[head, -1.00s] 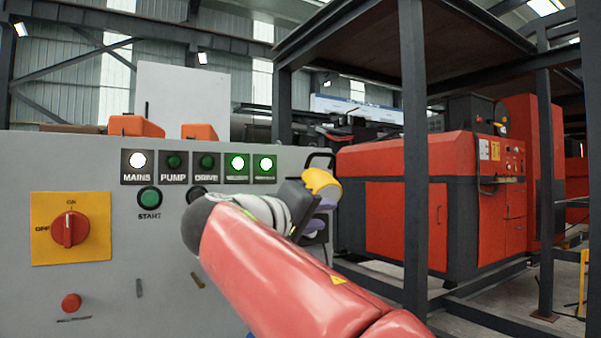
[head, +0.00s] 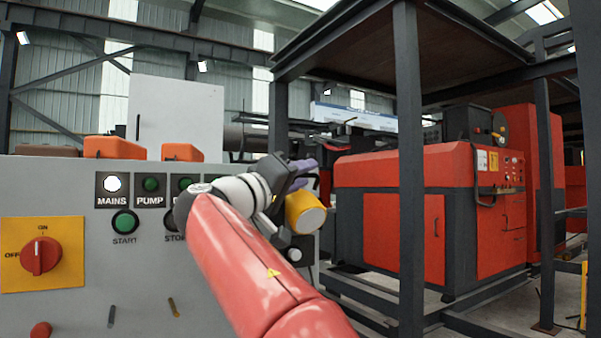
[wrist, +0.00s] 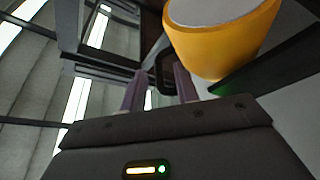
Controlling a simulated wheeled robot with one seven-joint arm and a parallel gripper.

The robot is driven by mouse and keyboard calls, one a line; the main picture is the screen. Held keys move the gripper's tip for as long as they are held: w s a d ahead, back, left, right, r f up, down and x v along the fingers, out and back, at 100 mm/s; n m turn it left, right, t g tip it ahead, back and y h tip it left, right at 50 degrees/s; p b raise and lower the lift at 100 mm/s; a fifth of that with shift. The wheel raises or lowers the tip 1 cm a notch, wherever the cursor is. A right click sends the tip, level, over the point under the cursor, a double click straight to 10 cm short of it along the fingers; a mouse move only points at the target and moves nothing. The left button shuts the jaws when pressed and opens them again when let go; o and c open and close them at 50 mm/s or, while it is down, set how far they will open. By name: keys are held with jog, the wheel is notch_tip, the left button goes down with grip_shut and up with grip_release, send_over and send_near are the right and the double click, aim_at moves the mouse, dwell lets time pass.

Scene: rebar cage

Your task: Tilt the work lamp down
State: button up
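The work lamp (head: 305,213) is a yellow cylinder with a pale round face, at the right end of the grey control panel. Its pale face points to the right and toward me. In the wrist view the lamp (wrist: 225,45) fills the upper right, close to my gripper. My gripper (head: 301,173) is just above and behind the lamp in the head view. In the wrist view the purple fingers of my gripper (wrist: 158,88) stand apart. A dark loop (wrist: 164,73) shows between and beyond them; I cannot tell whether they touch it. My arm hides the lamp's mounting.
The grey control panel (head: 60,190) has a yellow-backed rotary switch (head: 41,256) and lit MAINS light (head: 112,184). Dark steel posts (head: 409,180) stand close on the right, before a red machine (head: 378,215). My arm covers part of the panel.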

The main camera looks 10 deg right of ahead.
jog(key=shift+c, duration=0.2)
grip_shut()
